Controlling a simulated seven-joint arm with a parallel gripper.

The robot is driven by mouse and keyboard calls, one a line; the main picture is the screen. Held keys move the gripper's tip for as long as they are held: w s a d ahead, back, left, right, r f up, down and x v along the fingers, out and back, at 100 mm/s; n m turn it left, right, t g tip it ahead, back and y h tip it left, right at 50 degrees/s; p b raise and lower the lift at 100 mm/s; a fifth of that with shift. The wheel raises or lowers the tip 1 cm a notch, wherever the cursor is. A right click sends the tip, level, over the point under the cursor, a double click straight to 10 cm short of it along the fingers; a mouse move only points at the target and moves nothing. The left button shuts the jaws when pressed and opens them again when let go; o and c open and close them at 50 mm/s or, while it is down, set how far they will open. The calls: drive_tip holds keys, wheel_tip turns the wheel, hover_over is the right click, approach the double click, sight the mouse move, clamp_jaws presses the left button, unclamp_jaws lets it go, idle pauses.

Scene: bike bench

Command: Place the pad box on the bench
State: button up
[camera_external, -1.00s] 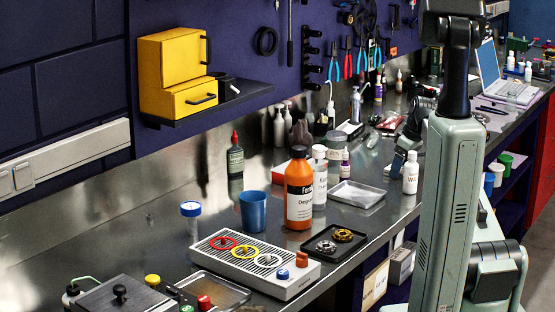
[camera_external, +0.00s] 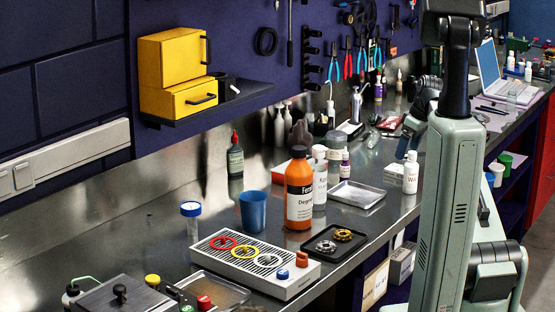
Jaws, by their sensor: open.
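I cannot pick out the pad box with certainty in this view. The metal bench (camera_external: 155,235) runs from the front left to the back right, with many items on it. My gripper (camera_external: 404,146) is at the right, above the back part of the bench and just over the white-capped bottle. It is small here, partly hidden by my own arm, and open. I see nothing held in it.
A yellow cabinet (camera_external: 170,62) stands on the wall shelf (camera_external: 255,92). An orange bottle (camera_external: 299,200), blue cup (camera_external: 253,212), metal tray (camera_external: 357,194), dark parts tray (camera_external: 322,250) and white drip tray (camera_external: 290,287) crowd the bench. Boxes (camera_external: 401,264) sit underneath.

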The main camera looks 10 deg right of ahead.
drive_tip(key=shift+v, duration=2.65)
